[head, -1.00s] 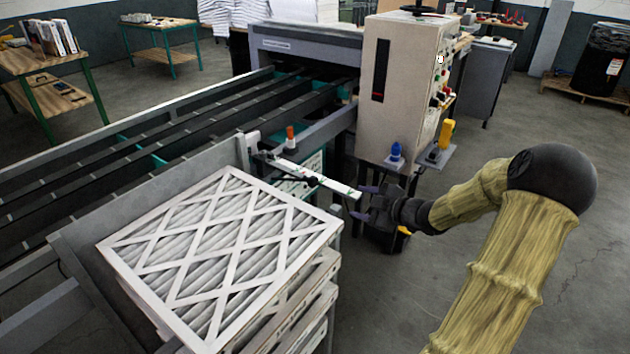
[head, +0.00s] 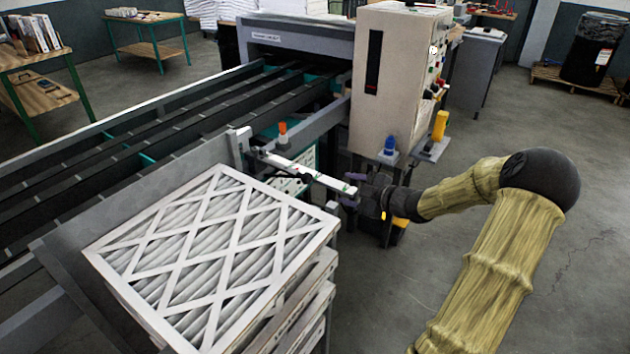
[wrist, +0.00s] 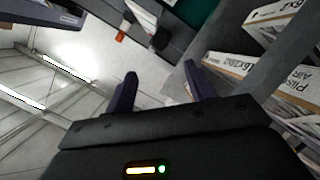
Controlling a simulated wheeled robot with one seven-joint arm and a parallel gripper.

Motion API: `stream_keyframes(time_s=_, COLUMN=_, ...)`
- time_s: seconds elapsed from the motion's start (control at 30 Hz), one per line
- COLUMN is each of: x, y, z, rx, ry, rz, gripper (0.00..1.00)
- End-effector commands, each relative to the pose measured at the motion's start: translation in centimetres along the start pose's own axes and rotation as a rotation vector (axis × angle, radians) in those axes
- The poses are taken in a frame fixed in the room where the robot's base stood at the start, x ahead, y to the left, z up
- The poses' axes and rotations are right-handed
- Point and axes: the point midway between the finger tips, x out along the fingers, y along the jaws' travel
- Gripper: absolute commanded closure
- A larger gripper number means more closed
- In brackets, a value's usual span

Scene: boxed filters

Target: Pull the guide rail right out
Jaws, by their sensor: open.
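The guide rail (head: 318,181) is a long white bar with small green marks. In the head view it sticks out from the conveyor side toward my gripper, with a dark clamp part near its middle. My gripper (head: 350,191) is at the rail's outer end, its fingers open with nothing gripped. In the wrist view both purple fingers (wrist: 159,88) are spread apart. A white strip (wrist: 146,16) beyond them seems to be part of the rail. I cannot tell whether the rail's end lies between the fingers or touches one.
A stack of boxed filters (head: 212,255) stands left of the rail, close below it. An orange-capped post (head: 282,133) is beside the rail. Floor at the right is open.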

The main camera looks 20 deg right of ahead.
Motion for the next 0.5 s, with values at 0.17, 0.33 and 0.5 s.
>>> stream_keyframes(time_s=0.17, x=3.4, y=0.0, z=-0.1, rx=0.001, ry=0.004, rz=-0.001, gripper=0.45)
stream_keyframes(time_s=0.33, x=6.3, y=0.0, z=-0.1, rx=0.001, ry=0.003, rz=0.0, gripper=0.45)
stream_keyframes(time_s=0.5, x=9.4, y=0.0, z=-0.1, rx=0.0, ry=0.002, rz=-0.001, gripper=0.45)
